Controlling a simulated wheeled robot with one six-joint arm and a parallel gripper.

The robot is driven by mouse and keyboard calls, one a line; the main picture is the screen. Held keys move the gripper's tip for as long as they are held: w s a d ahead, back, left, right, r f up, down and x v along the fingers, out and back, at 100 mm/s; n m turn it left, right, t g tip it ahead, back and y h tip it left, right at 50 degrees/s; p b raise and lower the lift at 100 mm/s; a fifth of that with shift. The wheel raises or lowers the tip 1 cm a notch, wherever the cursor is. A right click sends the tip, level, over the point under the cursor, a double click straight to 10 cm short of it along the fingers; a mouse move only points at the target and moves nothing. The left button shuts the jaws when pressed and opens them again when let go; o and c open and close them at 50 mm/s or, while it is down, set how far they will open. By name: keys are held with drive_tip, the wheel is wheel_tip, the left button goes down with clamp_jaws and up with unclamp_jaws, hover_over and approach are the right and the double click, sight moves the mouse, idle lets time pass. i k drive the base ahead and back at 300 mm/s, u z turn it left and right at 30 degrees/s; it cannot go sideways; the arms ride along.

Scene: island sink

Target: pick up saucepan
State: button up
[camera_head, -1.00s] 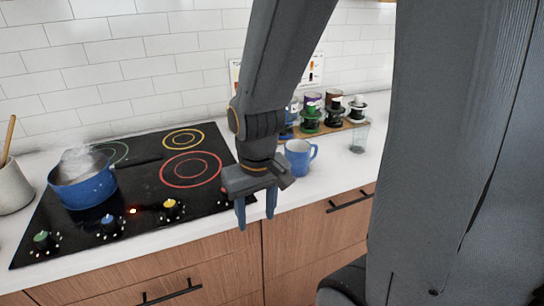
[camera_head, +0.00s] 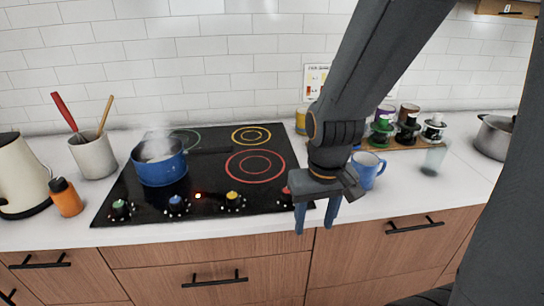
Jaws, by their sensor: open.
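The saucepan (camera_head: 162,170) is blue, with a dark handle pointing right, and stands on the left front of the black cooktop. Steam rises from it. Another pot (camera_head: 494,138), grey metal and partly cut off by my arm, stands on the counter at the far right. My gripper (camera_head: 317,228) points down with its two blue fingers apart and nothing between them. It is in front of the cooktop's right front corner, well to the right of the blue saucepan and not touching it.
A blue mug (camera_head: 367,170) stands just right of my gripper. A utensil crock (camera_head: 93,157), an orange bottle (camera_head: 66,198) and a cream kettle (camera_head: 20,178) are at left. Knobs line the cooktop's front.

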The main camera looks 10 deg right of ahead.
sight(151, 172)
drive_tip(key=z, duration=1.75)
drive_tip(key=k, duration=1.35)
drive_tip(key=u, duration=1.6)
drive_tip(key=i, duration=1)
